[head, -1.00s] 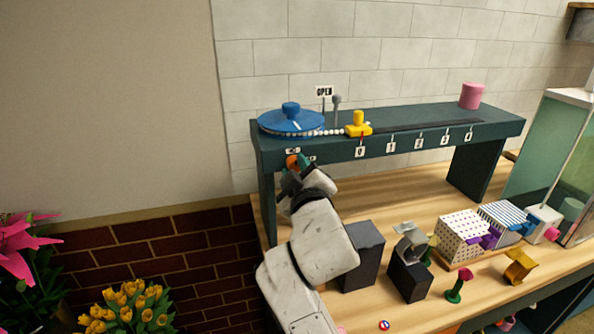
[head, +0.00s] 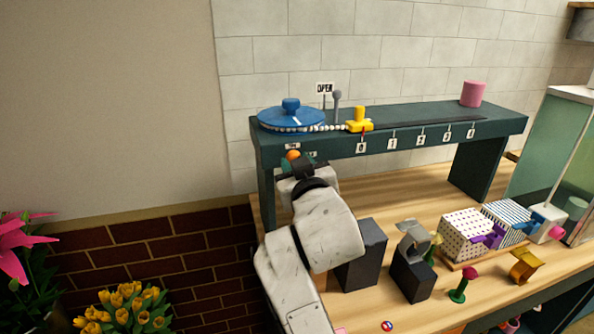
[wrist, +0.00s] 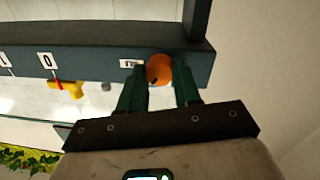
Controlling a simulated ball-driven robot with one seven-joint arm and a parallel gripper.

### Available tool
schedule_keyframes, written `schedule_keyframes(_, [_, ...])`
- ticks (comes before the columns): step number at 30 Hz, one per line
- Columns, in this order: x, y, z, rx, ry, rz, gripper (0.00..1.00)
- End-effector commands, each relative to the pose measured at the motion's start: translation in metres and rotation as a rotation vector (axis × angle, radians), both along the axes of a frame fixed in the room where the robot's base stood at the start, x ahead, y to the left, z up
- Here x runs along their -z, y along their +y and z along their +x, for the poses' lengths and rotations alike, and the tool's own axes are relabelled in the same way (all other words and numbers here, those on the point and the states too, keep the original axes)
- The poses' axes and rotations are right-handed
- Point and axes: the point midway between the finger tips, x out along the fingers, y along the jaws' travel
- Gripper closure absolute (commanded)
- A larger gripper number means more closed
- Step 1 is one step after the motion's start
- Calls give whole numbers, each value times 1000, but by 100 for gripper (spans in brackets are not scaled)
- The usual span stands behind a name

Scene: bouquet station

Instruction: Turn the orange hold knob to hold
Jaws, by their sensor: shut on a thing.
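The orange hold knob (head: 293,155) sits on the front face of the dark green shelf beam, near its left end. In the wrist view the orange knob (wrist: 159,69) shows between the two green fingers of my gripper (wrist: 160,82). My gripper (head: 294,163) is shut on the knob. A small white label (wrist: 129,63) is beside the knob in the wrist view, and its lettering is too small to read with certainty. The fingers hide part of the knob and perhaps another label.
On the shelf (head: 420,125) stand a blue disc (head: 291,119), a yellow slider (head: 359,120), a grey lever (head: 337,100) by an OPEN sign (head: 324,88), and a pink cylinder (head: 473,93). Dark blocks (head: 364,255) and patterned boxes (head: 470,236) stand on the wooden table.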

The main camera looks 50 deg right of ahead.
Motion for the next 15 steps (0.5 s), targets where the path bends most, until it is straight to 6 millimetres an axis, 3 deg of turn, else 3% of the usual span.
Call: schedule_keyframes(15, [2, 0, 0, 0, -274, 408, 98])
